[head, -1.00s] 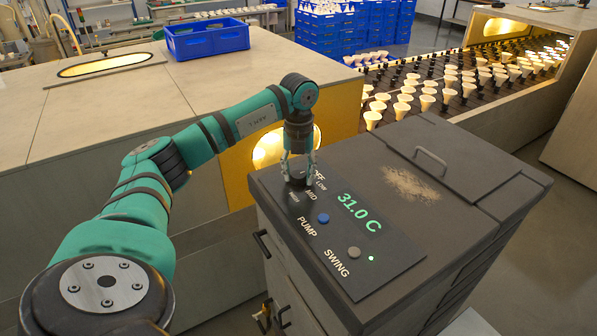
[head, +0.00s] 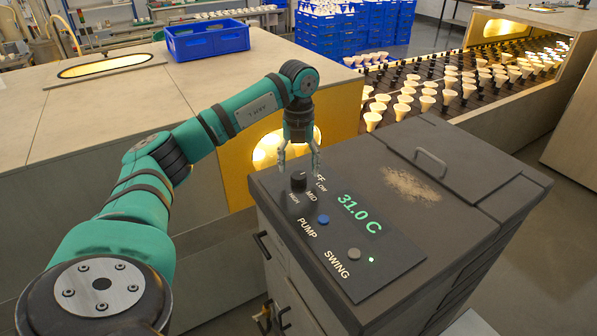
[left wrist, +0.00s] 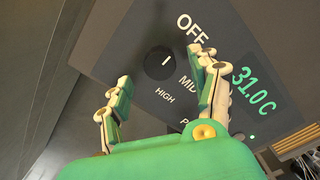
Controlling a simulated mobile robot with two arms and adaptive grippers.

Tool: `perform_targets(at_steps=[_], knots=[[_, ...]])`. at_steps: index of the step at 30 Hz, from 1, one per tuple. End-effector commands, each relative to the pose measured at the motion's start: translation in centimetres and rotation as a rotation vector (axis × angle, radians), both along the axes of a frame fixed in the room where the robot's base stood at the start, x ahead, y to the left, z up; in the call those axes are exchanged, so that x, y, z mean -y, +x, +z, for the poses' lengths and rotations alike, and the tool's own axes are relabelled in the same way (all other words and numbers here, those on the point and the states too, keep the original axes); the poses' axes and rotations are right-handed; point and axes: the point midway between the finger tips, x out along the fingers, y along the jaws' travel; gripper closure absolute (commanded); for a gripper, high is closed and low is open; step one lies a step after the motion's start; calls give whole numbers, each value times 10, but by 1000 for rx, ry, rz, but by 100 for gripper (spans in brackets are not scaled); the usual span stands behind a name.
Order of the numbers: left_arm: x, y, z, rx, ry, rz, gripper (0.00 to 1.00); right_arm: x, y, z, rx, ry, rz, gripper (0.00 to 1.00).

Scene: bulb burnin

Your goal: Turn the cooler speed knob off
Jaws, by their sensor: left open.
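The cooler's dark round speed knob (head: 299,180) sits on the black control panel (head: 375,270), with OFF, LOW, MID and HIGH printed around it. I cannot tell for sure which label the mark points to. My left gripper (head: 299,168) is open and points down just above and behind the knob, apart from it. In the left wrist view its fingers (left wrist: 164,72) spread to either side of the knob, and one hides the LOW label. My right gripper is not in view.
A blue PUMP button (head: 323,219), a grey SWING button (head: 354,253) and a green 31.0 C readout (head: 359,211) share the panel. A lid with a handle (head: 431,161) lies behind. The yellow-fronted bench (head: 236,180) stands close beyond the cooler.

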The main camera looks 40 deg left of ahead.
Motion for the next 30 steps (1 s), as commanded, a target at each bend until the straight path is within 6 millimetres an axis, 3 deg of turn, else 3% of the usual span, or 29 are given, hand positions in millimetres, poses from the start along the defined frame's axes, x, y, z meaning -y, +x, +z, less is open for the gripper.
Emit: perform_targets(at_steps=[6,12,18,30], knots=[[0,1,51,6,0,0,37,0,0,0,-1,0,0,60],[-1,1,80,2,1,1,37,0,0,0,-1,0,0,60],[-1,0,90,2,1,2,37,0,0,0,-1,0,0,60],[-1,0,90,1,1,2,37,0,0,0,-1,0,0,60]])
